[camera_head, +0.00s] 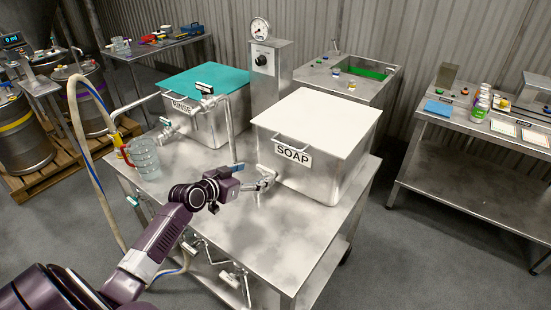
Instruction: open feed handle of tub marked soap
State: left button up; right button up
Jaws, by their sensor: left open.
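The tub marked SOAP (340,172) is a steel box with a white lid (320,120), standing on the right of the steel table. A lid bar handle and the SOAP label (292,154) are on its front left side. My left gripper (264,184) is open at the lower left front of this tub, where the feed valve sits. The gripper covers most of the feed handle, so I cannot tell how it is turned or whether the fingers touch it. My right gripper is not in view.
The tub marked RINSE (207,128) with a teal lid stands at the back left, with its own valve (167,127). A clear jug (144,160) stands at the left table edge beside a hose (82,150). The table front (280,235) is clear.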

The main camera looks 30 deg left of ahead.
aim_at(265, 169)
pick_arm(q)
jog(key=shift+x, duration=3.6)
jog(key=shift+w+r, duration=0.1)
